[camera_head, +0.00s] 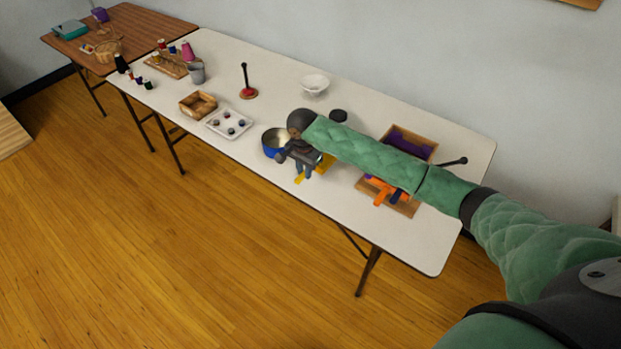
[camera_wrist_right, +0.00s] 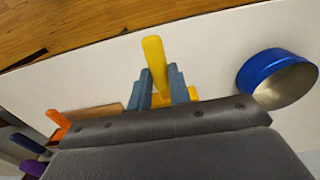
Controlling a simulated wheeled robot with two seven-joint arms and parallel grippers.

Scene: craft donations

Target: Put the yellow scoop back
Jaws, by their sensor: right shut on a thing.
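The yellow scoop (camera_head: 326,164) shows beside my right gripper (camera_head: 303,172) over the white table. My right gripper is shut on the scoop. In the right wrist view the scoop (camera_wrist_right: 155,62) sticks out from between the two blue-grey fingers (camera_wrist_right: 161,90). A blue pot with a metallic inside (camera_head: 272,143) stands just left of the gripper, and it also shows at the right of the wrist view (camera_wrist_right: 272,80). A wooden tray (camera_head: 405,208) with orange and dark blue items is to the right, partly hidden by my arm. My left gripper is not in view.
Behind my arm is another wooden box (camera_head: 429,139) with purple items. A white bowl (camera_head: 314,84), a red-based stand (camera_head: 248,93), a white tray (camera_head: 229,123) and a wooden basket (camera_head: 198,104) stand farther left and back. The table's front edge is close to the gripper.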

